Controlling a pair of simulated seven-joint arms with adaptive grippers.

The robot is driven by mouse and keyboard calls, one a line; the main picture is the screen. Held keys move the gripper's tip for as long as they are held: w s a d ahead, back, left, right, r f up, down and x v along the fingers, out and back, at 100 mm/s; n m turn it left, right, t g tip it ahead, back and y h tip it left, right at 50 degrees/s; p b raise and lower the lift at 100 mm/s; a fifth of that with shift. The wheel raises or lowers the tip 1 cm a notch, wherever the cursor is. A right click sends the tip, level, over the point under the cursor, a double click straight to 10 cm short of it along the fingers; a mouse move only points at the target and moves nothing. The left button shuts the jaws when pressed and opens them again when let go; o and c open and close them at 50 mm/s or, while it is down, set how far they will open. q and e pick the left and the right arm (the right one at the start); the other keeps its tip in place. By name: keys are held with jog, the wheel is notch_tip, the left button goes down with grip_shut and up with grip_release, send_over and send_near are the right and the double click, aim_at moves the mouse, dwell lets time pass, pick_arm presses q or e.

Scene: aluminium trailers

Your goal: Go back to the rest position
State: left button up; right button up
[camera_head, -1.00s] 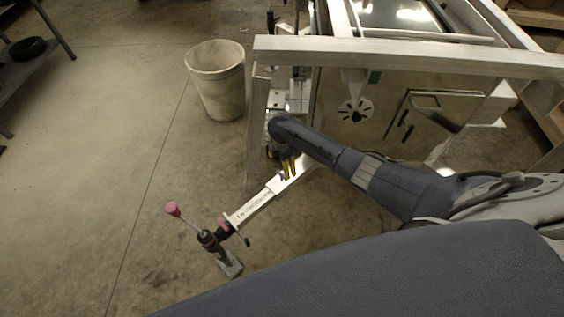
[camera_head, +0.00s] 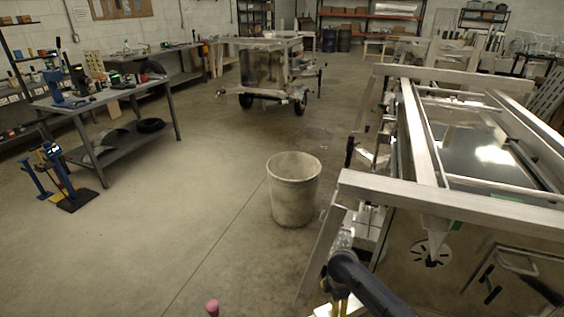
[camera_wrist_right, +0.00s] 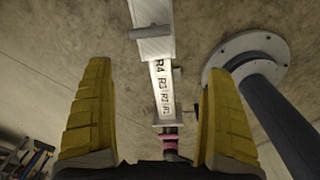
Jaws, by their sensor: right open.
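My right gripper (camera_wrist_right: 158,68) shows in the right wrist view with its two yellow fingers spread apart and nothing pinched between them. A silver bar (camera_wrist_right: 152,45) marked with R labels runs down the middle of that view, in the gap between the fingers as seen from here; its distance from them is unclear. Pink bands (camera_wrist_right: 169,140) show below the bar. My left gripper is out of view.
A pale bin (camera_head: 293,195) stands on the floor left of the trailer. A pink knob (camera_head: 212,307) pokes up at the bottom edge. A workbench (camera_head: 105,97) is at left and another trailer (camera_head: 268,70) is farther back. The floor at centre left is clear.

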jog(key=s+a+r+m+t, duration=0.1)
jog(key=s+a+m+t, duration=0.1)
jog(key=s, duration=0.4)
jog(key=s+a+r+m+t, duration=0.1)
jog(key=s+r+m+t, duration=0.15)
jog(key=s, duration=0.45)
jog(key=s+d+r+m+t+h, duration=0.2)
jog(key=s+d+r+m+h, duration=0.45)
jog(key=s+d+r, duration=0.75)
jog(key=s+a+f+m+g+y, duration=0.1)
jog(key=a+f+y, duration=0.1)
jog(key=f, duration=0.8)
jog(key=s+a+f+g+y, duration=0.1)
jog(key=a+f, duration=0.2)
jog(key=f, duration=0.8)
jog(key=s+a+f+m+g+y, duration=0.1)
jog(key=s+a+f+y, duration=0.1)
jog(key=f, duration=0.8)
jog(key=s+f+m+g+y, duration=0.1)
jog(key=s+f+m+g, duration=0.1)
jog(key=s+f, duration=1.9)
jog(key=shift+s+f+m+g, duration=0.3)
jog(key=shift+s+g, duration=0.05)
jog(key=shift+s, duration=0.05)
